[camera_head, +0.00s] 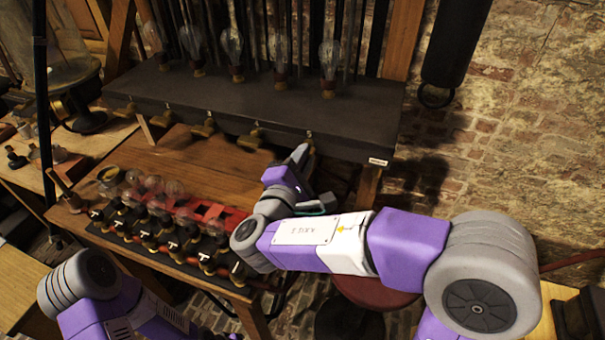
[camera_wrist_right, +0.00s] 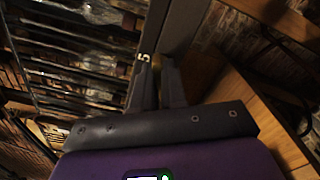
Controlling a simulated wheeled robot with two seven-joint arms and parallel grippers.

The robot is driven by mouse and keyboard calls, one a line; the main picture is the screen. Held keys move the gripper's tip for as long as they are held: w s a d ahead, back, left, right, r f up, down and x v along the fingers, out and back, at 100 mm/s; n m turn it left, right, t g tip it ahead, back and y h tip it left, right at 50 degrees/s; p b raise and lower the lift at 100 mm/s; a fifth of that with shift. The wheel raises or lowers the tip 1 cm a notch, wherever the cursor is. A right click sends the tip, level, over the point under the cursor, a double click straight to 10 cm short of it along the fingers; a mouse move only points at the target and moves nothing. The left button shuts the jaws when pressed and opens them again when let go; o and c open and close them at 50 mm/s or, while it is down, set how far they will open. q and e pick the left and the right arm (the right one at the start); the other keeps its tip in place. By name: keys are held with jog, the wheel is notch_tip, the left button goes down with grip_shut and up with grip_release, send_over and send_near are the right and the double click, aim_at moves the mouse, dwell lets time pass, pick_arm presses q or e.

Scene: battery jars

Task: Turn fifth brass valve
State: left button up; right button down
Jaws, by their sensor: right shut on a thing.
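A row of brass valves hangs along the front edge of the dark shelf, among them one brass valve (camera_head: 255,136) left of my right gripper. My right gripper (camera_head: 303,152) is at the rightmost, fifth valve (camera_head: 309,134), which its fingers mostly hide. In the right wrist view the fingers (camera_wrist_right: 156,68) are close together at the shelf edge beside a white "5" label (camera_wrist_right: 145,57). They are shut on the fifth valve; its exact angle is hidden. My left arm shows at the lower left, but its gripper is out of view.
The dark shelf (camera_head: 240,105) carries several glass bulbs, such as one bulb (camera_head: 329,60). Below it, a wooden table (camera_head: 205,160) holds a rack of jars with black and red parts (camera_head: 165,225). A red round stool (camera_head: 375,292) stands under my right arm. A brick wall is at right.

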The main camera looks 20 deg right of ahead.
pick_arm(q)
jog(key=shift+f+b, duration=2.1)
jog(key=shift+f, duration=0.6)
pick_arm(e)
jog(key=shift+f+m, duration=0.2)
jog(key=shift+m, duration=2.6)
jog(key=c, duration=1.2)
grip_release()
pick_arm(q)
jog(key=shift+r+p, duration=0.55)
pick_arm(e)
jog(key=v, duration=0.7)
jog(key=shift+s+a, duration=0.15)
jog(key=shift+s, duration=0.1)
